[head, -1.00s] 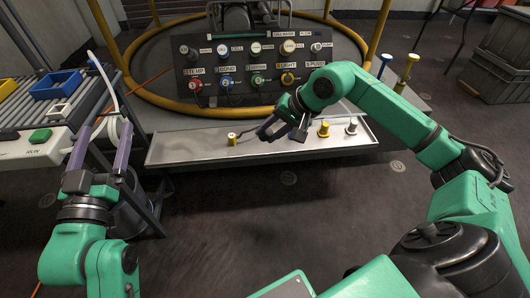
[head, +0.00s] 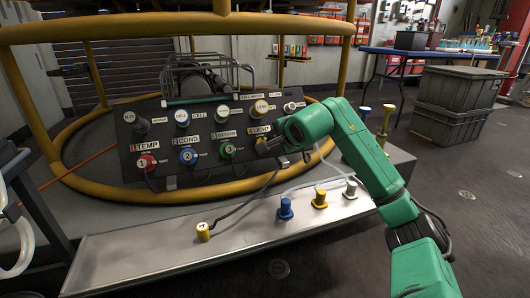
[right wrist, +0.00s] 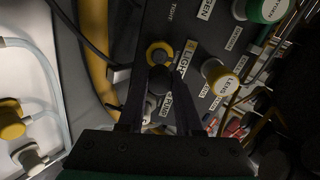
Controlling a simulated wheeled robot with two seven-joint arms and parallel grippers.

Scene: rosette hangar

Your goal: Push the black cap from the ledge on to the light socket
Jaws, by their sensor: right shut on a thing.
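The black cap (right wrist: 160,79) is between the fingertips of my right gripper (right wrist: 160,100), which is shut on it. The light socket (right wrist: 160,53) is a yellow ring with a dark centre, beside the LIGHT label on the dark panel. In the right wrist view the cap overlaps the ring's lower edge; I cannot tell whether they touch. In the head view my right gripper (head: 270,145) is at the panel below the LIGHT label and largely hides cap and socket. The silver ledge (head: 140,258) runs below the panel. My left gripper is out of view.
On the ledge stand a yellow plug (head: 203,232) with a dark cable, a blue cap (head: 285,208), a yellow cap (head: 320,198) and a pale cap (head: 350,188). A yellow rail (head: 80,187) surrounds the panel.

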